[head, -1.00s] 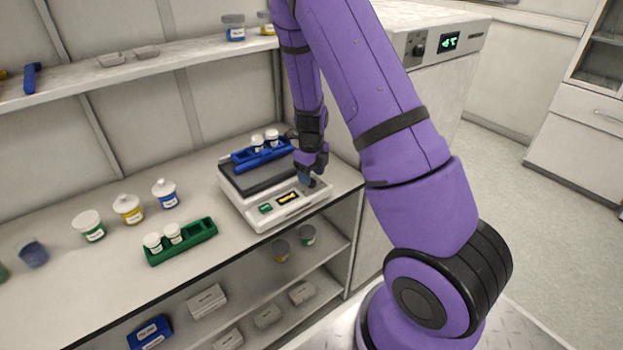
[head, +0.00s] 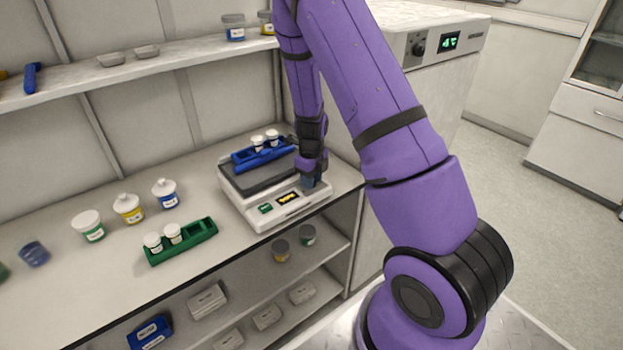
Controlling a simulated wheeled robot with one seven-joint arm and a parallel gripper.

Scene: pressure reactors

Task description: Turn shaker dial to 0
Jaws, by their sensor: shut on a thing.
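The white shaker (head: 257,221) stands on the bench with a dark platform on top. Its front panel has a small green display or button (head: 265,209) and an amber-lit display (head: 288,197), too small to read. The dial is at the panel's right end, hidden by my gripper (head: 310,184). My gripper points down there and is shut on the dial. A blue rack (head: 247,160) with two white-capped vials sits on the shaker platform.
A green rack (head: 199,240) with two white-capped vials stands left of the shaker, near several lidded jars (head: 128,209). A shelf (head: 70,90) runs above the bench. A cabinet with a green readout (head: 449,41) stands right.

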